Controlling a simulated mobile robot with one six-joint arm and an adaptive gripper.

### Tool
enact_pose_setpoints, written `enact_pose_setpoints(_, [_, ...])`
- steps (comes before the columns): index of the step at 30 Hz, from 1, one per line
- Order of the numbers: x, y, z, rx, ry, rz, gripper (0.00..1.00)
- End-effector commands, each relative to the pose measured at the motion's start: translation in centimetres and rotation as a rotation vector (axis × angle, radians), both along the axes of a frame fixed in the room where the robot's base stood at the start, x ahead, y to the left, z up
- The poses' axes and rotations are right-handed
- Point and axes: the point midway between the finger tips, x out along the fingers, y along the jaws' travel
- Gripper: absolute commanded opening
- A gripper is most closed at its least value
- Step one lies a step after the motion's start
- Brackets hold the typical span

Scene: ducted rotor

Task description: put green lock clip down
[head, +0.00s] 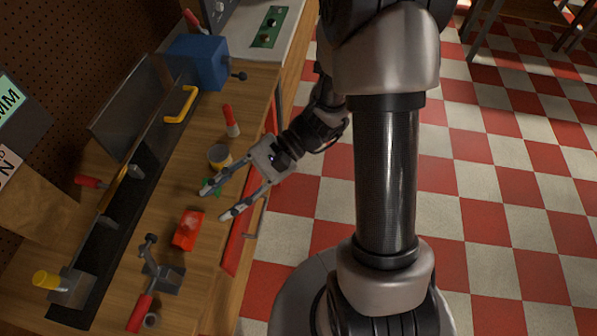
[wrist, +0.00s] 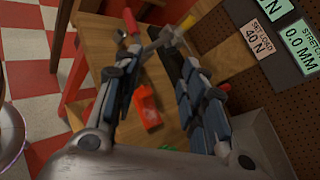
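The green lock clip (head: 216,187) shows in the head view on the wooden bench or just above it, partly covered by my gripper's upper finger. In the wrist view only a small green sliver (wrist: 168,148) shows low in the picture, beside the right-hand finger. I cannot tell whether that finger touches it. My gripper (head: 214,203) is over the bench near its front edge. Its two fingers are spread wide, with nothing held between them. In the wrist view, the open fingers (wrist: 163,95) frame a red block that lies on the bench beyond.
The red block (head: 188,230) lies just left of my fingertips. A long dark fixture (head: 125,185) runs along the bench's back. A red-handled clamp (head: 160,275) is near the front.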

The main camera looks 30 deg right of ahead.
Motion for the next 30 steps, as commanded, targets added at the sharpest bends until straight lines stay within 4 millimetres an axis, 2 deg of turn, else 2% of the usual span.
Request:
enact_pose_setpoints(1, [-1.3, 0.1, 1.2, -0.070, -0.061, 0.073, 0.39])
enact_pose_setpoints(6, [-5.4, -1.0, 3.5, -0.321, -0.249, 0.295, 0.39])
enact_pose_setpoints(12, [-8.5, -4.1, 5.7, -0.639, -0.506, 0.495, 0.39])
enact_pose_setpoints(16, [-9.4, -6.7, 7.4, -0.852, -0.689, 0.585, 0.39])
enact_pose_setpoints(21, [-9.5, -9.7, 10.0, -1.091, -0.903, 0.644, 0.39])
enact_pose_setpoints(25, [-9.5, -11.0, 11.5, -1.201, -1.006, 0.659, 0.39])
enact_pose_setpoints(30, [-9.4, -11.6, 12.3, -1.255, -1.052, 0.662, 0.39])
